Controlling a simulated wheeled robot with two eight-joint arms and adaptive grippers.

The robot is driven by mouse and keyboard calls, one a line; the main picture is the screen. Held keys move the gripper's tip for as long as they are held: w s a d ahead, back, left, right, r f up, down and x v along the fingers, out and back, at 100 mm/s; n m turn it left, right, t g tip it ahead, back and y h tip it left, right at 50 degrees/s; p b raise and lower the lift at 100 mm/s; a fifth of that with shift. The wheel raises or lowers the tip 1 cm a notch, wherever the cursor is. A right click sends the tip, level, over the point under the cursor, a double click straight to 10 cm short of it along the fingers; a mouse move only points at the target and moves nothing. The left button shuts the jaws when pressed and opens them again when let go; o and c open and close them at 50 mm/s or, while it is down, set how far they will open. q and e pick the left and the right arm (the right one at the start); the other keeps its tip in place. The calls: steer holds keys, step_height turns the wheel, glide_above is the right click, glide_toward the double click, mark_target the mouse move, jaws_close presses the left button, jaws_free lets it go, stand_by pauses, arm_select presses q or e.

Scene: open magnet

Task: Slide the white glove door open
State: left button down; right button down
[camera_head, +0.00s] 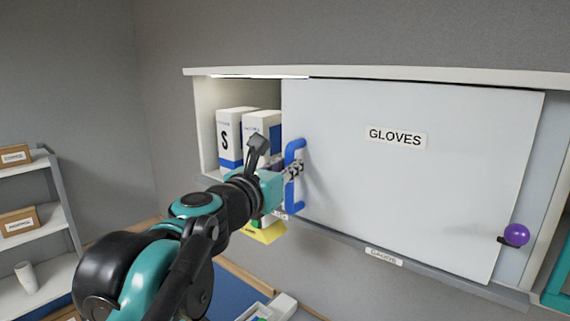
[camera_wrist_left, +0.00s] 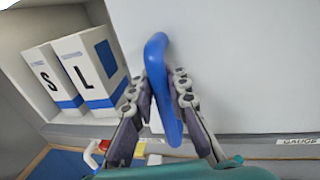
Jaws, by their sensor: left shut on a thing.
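The white sliding door (camera_head: 420,180) labelled GLOVES hangs on a wall cabinet and also fills the right of the left wrist view (camera_wrist_left: 240,70). It stands partly open, with a gap at the cabinet's left end. A blue handle (camera_head: 293,150) is on the door's left edge; it shows close up in the left wrist view (camera_wrist_left: 157,70). My left gripper (camera_head: 298,168) is shut on this handle, with one finger on each side in the left wrist view (camera_wrist_left: 164,88). My right gripper is not in view.
Glove boxes marked S (camera_head: 229,140) and L (camera_wrist_left: 90,70) stand in the open left bay. A purple knob (camera_head: 516,235) sits near the door's lower right corner. Shelves (camera_head: 30,220) stand at far left.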

arm_select(q)
steer(key=shift+d, duration=0.1)
steer(key=c, duration=1.7)
jaws_free()
steer(key=shift+o, duration=1.3)
steer(key=shift+s, duration=0.1)
steer(key=shift+d, duration=0.15)
steer(key=shift+s+a, duration=0.2)
steer(key=v, duration=1.1)
steer(key=shift+s, duration=0.3)
